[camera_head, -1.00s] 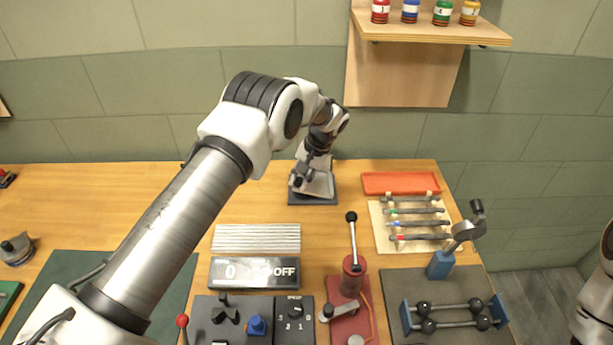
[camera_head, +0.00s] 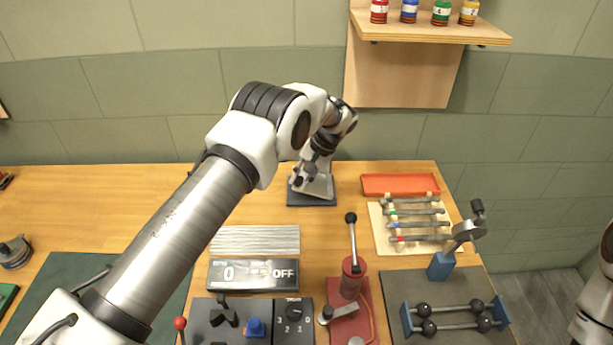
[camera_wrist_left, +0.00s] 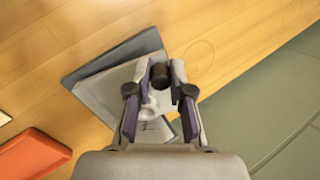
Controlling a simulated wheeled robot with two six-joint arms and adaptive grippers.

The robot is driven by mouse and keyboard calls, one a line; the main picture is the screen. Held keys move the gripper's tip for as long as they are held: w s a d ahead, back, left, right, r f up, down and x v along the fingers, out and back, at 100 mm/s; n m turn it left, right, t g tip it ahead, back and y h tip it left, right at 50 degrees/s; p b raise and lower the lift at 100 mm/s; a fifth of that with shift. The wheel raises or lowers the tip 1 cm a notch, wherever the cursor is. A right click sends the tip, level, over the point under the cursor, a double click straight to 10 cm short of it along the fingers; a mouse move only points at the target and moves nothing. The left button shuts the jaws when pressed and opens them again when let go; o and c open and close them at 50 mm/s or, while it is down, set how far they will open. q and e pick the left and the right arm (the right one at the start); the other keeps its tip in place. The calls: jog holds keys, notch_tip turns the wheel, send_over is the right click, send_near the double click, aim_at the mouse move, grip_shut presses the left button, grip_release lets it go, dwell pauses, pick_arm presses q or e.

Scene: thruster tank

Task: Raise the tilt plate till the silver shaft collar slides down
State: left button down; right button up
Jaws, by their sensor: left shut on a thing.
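The light grey tilt plate (camera_head: 322,186) stands tilted on its dark base (camera_head: 312,201) at the back of the table in the head view. The plate (camera_wrist_left: 100,92) and base (camera_wrist_left: 128,53) also show in the left wrist view. My left gripper (camera_head: 304,176) is at the plate's raised edge, and in the wrist view its fingers (camera_wrist_left: 156,78) are shut on a dark round knob (camera_wrist_left: 160,75). A small pale shape shows on the plate between the fingers; I cannot tell if it is the silver shaft collar. My right gripper is out of view.
A red tray (camera_head: 400,184) and a rack of rods (camera_head: 418,222) stand right of the plate. A red lever stand (camera_head: 352,280), a display box (camera_head: 254,274) and a ribbed block (camera_head: 255,240) are nearer. The wall is close behind. Bare table lies left of the plate.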

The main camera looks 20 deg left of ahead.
pick_arm(q)
jog(key=shift+d+f, duration=0.1)
dwell(0.6)
jog(key=shift+d+b, duration=0.1)
jog(key=shift+b, duration=0.25)
jog(key=shift+w+d+r+g+y, duration=0.1)
jog(key=shift+d+r+g+y, duration=0.1)
jog(key=shift+r+g+y, duration=0.25)
jog(key=shift+f, duration=0.1)
dwell(0.7)
jog(key=c, duration=1.2)
grip_release()
jog(key=shift+o, duration=0.2)
jog(key=shift+w, duration=0.1)
